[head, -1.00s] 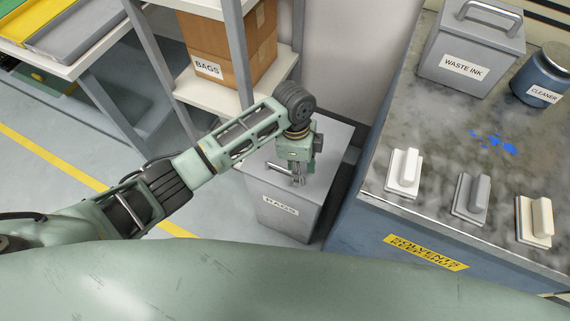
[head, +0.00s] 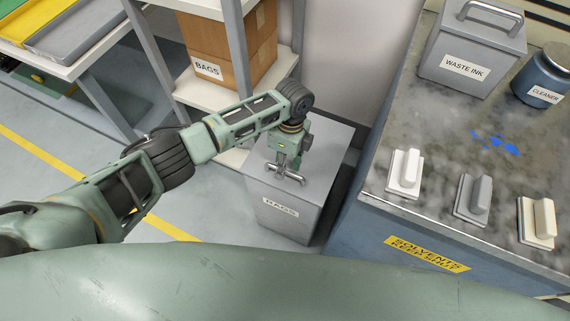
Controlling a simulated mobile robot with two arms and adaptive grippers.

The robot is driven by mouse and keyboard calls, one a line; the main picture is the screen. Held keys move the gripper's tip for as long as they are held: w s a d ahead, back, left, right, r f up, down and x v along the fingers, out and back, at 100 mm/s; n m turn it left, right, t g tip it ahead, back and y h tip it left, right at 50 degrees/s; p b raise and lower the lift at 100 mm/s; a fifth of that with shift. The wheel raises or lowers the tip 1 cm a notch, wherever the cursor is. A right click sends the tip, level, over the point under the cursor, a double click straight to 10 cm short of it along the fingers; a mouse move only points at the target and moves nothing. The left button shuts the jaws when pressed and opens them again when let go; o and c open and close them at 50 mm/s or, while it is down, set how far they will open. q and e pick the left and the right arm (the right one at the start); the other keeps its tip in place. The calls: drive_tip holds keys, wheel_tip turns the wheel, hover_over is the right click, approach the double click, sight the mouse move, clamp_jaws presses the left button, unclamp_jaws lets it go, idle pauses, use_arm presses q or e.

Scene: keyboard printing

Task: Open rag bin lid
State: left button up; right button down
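The rag bin (head: 300,222) is a grey box with a white "RAGS" label (head: 281,207) on its front, standing on the floor in the middle of the head view. Its flat grey lid (head: 328,150) lies closed on top. A metal bar handle (head: 298,179) sits near the lid's front edge. My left gripper (head: 285,168) points down at the handle, its fingers overlapping the bar in the picture. Whether the fingers are closed around the bar cannot be told at this size. My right gripper is out of view.
A workbench (head: 440,130) stands close on the bin's right, holding a waste ink box (head: 465,60), a cleaner can (head: 543,75) and several small handled blocks. A shelf with a bags box (head: 225,50) stands behind left. Open floor (head: 60,190) lies to the left.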

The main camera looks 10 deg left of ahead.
use_arm(q)
drive_tip(key=shift+f, duration=0.1)
clamp_jaws()
idle(0.5)
